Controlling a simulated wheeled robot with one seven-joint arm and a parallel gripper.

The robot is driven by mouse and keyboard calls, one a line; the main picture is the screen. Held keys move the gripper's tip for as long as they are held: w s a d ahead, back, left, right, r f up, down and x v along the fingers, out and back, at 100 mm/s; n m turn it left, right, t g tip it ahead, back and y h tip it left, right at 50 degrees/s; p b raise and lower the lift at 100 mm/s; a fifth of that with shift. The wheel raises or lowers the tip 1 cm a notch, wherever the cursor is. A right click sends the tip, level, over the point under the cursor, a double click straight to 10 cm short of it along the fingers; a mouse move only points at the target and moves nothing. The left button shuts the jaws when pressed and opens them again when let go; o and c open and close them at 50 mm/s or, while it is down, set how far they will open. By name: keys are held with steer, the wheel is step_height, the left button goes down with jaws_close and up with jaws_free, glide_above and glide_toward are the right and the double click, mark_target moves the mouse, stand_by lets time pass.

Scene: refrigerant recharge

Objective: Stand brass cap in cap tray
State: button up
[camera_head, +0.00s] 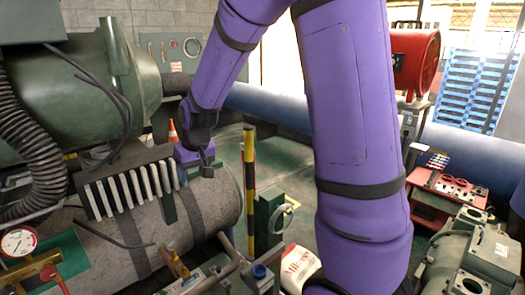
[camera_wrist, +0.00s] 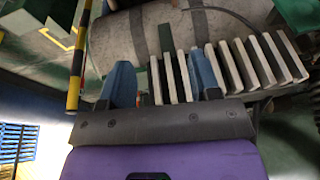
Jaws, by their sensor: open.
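My gripper (camera_head: 207,168) is in the head view, above the right end of a grey cylindrical tank, beside a row of pale upright fins. In the wrist view, its two blue fingers (camera_wrist: 163,80) are spread apart with nothing held between them. The fins (camera_wrist: 253,62) show just beyond and between the fingertips. I cannot make out a brass cap or a cap tray for certain in either view. Small brass-coloured fittings (camera_head: 178,264) show on pipework at the lower middle of the head view, but I cannot tell whether one is the cap.
The grey tank (camera_head: 205,215) and fins (camera_head: 130,190) lie close under my gripper. A yellow-black post (camera_head: 249,190) stands right of it. A pressure gauge (camera_head: 18,241) is at lower left. A red tool cart (camera_head: 445,185) stands at right. My purple arm hides the middle.

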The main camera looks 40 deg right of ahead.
steer(key=s+r, duration=0.5)
steer(key=s, duration=0.4)
steer(key=s+r+t, duration=0.1)
steer(key=s+r, duration=0.4)
steer(key=s, duration=0.4)
steer(key=s+r, duration=0.5)
steer(key=s, duration=0.5)
steer(key=shift+r+t+h, duration=0.3)
steer(key=shift+t+h, duration=0.1)
steer(key=shift+w, duration=0.1)
